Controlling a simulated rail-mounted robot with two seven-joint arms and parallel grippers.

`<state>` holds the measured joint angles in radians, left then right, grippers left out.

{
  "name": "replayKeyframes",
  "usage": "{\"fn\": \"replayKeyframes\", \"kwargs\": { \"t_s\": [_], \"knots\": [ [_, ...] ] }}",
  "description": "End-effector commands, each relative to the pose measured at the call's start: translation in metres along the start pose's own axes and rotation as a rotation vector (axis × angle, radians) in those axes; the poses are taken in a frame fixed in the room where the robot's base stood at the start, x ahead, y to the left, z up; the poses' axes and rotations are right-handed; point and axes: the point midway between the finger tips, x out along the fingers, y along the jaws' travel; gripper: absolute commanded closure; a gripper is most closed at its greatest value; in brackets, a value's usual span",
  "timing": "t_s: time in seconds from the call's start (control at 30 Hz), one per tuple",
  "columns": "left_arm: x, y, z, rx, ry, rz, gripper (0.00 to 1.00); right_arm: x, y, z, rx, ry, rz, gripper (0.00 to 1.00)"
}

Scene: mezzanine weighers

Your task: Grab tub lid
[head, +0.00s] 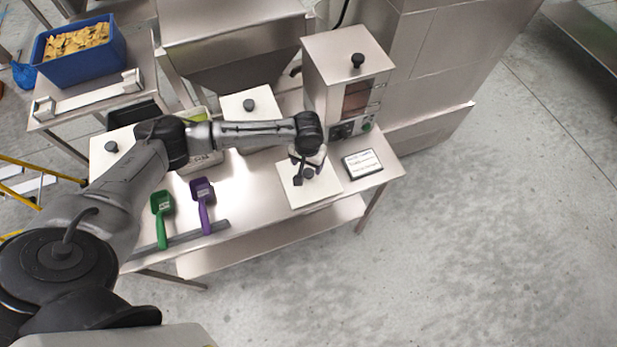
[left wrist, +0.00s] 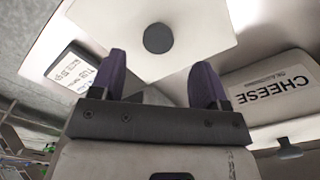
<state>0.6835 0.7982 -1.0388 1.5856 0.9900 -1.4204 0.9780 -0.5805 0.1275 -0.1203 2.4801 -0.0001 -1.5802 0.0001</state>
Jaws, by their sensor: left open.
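A white square tub lid (head: 323,190) with a dark round knob lies at the right front of the steel table in the head view. In the left wrist view the lid (left wrist: 200,28) fills the top, and its knob (left wrist: 158,38) shows beyond the gap between the fingers. My left gripper (head: 305,171) is over the lid close to the knob. Its two purple-tipped fingers (left wrist: 162,80) are open, with nothing between them. I cannot tell how far they are above the lid. My right gripper is not in view.
A small sign (head: 363,163) lies right of the lid, below a steel machine (head: 345,60). Another knobbed lid (head: 262,97) is behind, and one (head: 100,160) is at left. Green (head: 162,215) and purple scoops (head: 203,200) lie left. A CHEESE label (left wrist: 270,92) shows in the wrist view.

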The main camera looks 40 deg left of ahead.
Motion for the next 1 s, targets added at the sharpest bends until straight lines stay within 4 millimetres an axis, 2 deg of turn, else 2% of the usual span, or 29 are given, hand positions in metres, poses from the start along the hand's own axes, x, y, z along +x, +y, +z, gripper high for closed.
{"fn": "replayKeyframes", "kwargs": {
  "t_s": [0.27, 0.63, 1.0],
  "knots": [
    [0.016, 0.000, 0.000, 0.002, 0.001, -0.001, 0.31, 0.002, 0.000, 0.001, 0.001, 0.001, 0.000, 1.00],
    [0.059, 0.002, 0.000, 0.001, 0.001, -0.001, 0.31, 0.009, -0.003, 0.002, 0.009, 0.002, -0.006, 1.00],
    [0.065, 0.002, 0.001, 0.002, 0.001, -0.001, 0.31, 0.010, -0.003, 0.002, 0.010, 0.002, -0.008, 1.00]
  ]
}}
